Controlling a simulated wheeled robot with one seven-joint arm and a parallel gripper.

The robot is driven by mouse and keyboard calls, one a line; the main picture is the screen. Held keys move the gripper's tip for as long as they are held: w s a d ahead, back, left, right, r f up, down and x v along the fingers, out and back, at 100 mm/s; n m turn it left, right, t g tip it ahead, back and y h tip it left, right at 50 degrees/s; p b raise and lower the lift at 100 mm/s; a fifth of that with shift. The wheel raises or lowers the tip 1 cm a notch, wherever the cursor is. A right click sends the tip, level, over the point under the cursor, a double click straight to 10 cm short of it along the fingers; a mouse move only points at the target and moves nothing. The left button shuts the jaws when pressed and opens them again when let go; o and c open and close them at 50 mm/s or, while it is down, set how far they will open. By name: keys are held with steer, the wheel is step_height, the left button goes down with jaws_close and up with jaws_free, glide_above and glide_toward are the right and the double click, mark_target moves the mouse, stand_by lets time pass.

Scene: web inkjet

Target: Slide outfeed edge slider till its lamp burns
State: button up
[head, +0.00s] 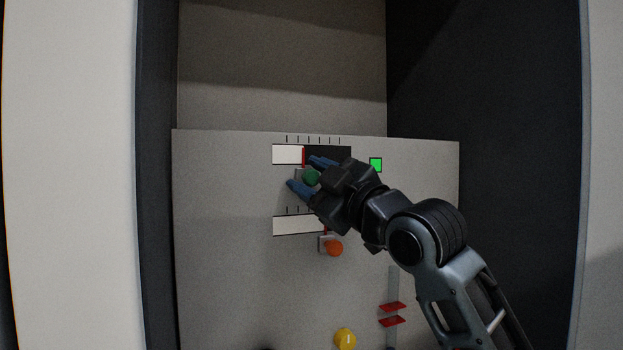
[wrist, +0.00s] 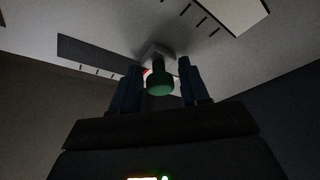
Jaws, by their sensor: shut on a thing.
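The upper slider has a green knob (head: 311,177) on a grey block, under a white-and-dark scale (head: 288,154) with a red marker and tick marks. My gripper (head: 302,172) is shut on this green knob, one blue finger on each side. The knob also shows between the fingers in the wrist view (wrist: 159,82). No names are readable on the panel.
The grey panel (head: 225,270) sits between dark side walls. Below are a yellow knob (head: 345,338) and a vertical track with red markers (head: 392,314), right of the orange knob. My arm covers part of the panel's right side. The panel's left side is clear.

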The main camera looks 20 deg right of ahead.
jaws_close()
steer(key=shift+f+b, duration=0.2)
steer(key=shift+b, duration=0.35)
steer(key=shift+d+r, duration=0.15)
steer(key=o, duration=0.7)
jaws_free()
steer(key=shift+s, duration=0.1)
steer(key=b+v, duration=0.2)
steer(key=v, duration=0.5)
steer(key=shift+s+d, duration=0.15)
steer(key=shift+s, duration=0.15)
